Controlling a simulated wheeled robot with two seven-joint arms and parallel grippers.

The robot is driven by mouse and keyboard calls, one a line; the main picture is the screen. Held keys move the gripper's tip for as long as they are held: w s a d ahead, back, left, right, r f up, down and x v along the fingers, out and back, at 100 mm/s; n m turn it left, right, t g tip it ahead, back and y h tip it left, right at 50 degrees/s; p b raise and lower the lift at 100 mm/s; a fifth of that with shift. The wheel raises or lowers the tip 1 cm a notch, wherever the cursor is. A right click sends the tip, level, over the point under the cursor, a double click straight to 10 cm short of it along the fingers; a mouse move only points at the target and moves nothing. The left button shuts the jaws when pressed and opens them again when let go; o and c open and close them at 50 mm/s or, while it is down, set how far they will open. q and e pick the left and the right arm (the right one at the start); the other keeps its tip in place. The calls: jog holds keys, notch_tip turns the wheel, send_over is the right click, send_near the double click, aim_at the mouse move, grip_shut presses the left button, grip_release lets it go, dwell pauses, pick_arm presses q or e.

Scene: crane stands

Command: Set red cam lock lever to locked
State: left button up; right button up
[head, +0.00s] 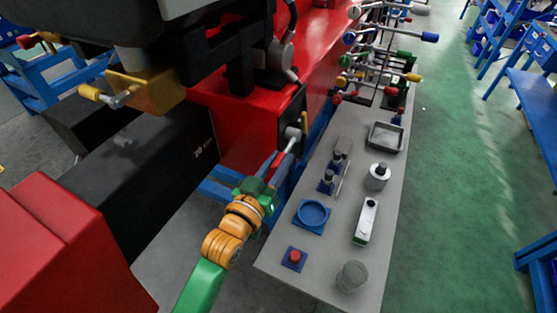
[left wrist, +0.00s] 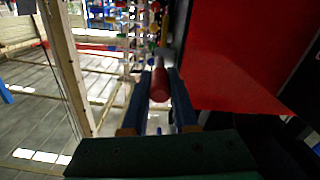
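The red cam lock lever (head: 278,159) has a red grip on a silver shaft and joins a round silver hub on the red machine's side face. My left gripper (head: 273,168) is at this lever, its two fingers on either side of the red grip. In the left wrist view, the red grip (left wrist: 160,87) lies between the dark blue fingers of my left gripper (left wrist: 161,95), with its end towards the camera. Any gap between fingers and grip is too small to judge. My right gripper is not in view.
A grey table (head: 325,240) to the right holds a blue round dish (head: 312,213), a red button on a blue base (head: 294,258), bottles and a grey tray (head: 385,137). Several coloured levers (head: 385,50) stick out at the back. Green floor lies open to the right.

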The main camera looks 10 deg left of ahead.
pick_arm(q)
grip_shut()
dwell(1.1)
